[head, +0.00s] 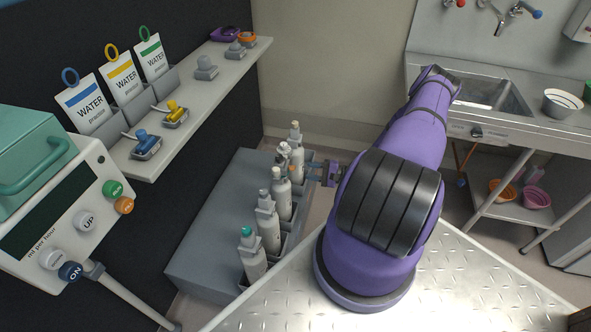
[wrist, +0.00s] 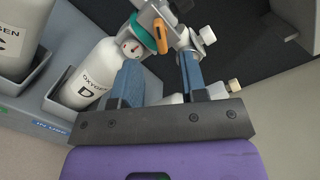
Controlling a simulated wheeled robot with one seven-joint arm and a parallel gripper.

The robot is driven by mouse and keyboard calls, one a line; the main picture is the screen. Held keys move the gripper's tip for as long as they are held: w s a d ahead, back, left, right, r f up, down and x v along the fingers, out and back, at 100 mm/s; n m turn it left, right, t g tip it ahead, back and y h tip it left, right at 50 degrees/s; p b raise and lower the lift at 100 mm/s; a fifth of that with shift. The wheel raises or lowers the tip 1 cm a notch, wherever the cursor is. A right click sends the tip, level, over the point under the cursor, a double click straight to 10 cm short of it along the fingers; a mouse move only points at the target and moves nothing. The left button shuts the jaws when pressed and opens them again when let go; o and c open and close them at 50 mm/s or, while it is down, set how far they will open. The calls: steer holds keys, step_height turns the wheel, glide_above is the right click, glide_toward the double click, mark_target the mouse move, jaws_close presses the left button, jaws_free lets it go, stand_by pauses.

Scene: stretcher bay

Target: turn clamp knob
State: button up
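A white oxygen cylinder (wrist: 92,75) marked D stands in a rack slot. Its grey regulator (wrist: 160,18) has a small gauge, a teal ring and an orange lever (wrist: 161,36). A pale knob (wrist: 207,35) sticks out to the regulator's right and looks like the clamp knob. My gripper (wrist: 160,58) is open, its two blue fingers spread on either side below the regulator, with nothing visible held. The right fingertip is close to the pale knob; I cannot tell whether they touch. In the head view my gripper (head: 318,172) is beside the cylinder row, its fingertips small.
The grey rack (head: 212,225) holds several cylinders (head: 268,223). A cream knob (wrist: 233,85) sits behind my right finger. A shelf (head: 195,110) with water pouches is at the left, a panel with buttons (head: 70,215) lower left, a sink (head: 490,92) at the right.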

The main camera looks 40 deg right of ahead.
mark_target(292, 168)
steer(key=x, duration=0.6)
steer(key=shift+w+a, duration=0.1)
jaws_close()
